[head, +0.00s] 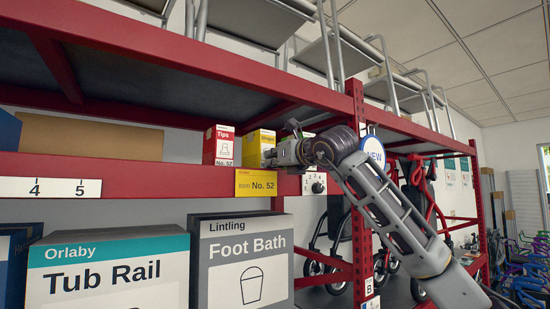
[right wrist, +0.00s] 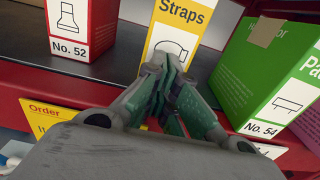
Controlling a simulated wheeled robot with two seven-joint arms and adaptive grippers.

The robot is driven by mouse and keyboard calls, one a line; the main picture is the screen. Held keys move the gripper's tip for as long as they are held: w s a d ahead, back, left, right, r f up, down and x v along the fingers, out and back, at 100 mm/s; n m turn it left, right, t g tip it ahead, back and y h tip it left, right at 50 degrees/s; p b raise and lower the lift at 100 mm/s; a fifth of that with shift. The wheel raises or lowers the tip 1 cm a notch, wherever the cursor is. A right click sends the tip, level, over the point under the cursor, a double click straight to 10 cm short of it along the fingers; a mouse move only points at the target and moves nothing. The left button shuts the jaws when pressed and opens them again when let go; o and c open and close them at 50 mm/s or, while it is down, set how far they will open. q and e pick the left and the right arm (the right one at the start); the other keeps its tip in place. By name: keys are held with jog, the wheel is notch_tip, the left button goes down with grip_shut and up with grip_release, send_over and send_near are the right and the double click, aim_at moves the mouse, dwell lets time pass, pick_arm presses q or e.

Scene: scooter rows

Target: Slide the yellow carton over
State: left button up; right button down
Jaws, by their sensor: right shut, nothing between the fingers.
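The yellow carton (head: 257,146) stands upright on the red shelf, just right of a red and white carton marked Tips (head: 218,146). In the right wrist view the yellow carton (right wrist: 178,32) carries the word Straps and is straight ahead of my fingertips. My right gripper (head: 270,156) is shut and empty, in front of the lower right part of the yellow carton. In the right wrist view the closed fingertips (right wrist: 172,62) overlap the carton's lower front; I cannot tell whether they touch it. My left gripper is not in view.
A green carton (right wrist: 262,70) stands right of the yellow one, with a gap between. A yellow tag (head: 259,183) hangs on the shelf's front edge. Large Tub Rail (head: 110,270) and Foot Bath (head: 243,262) boxes stand below. A red upright post (head: 358,200) is to the right.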

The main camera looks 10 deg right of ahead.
dwell(0.3)
jog(key=shift+p+x, duration=0.35)
jog(key=shift+x, duration=1.2)
jog(key=shift+s+d+f, duration=0.1)
jog(key=shift+s+d, duration=0.05)
jog(key=shift+d, duration=0.1)
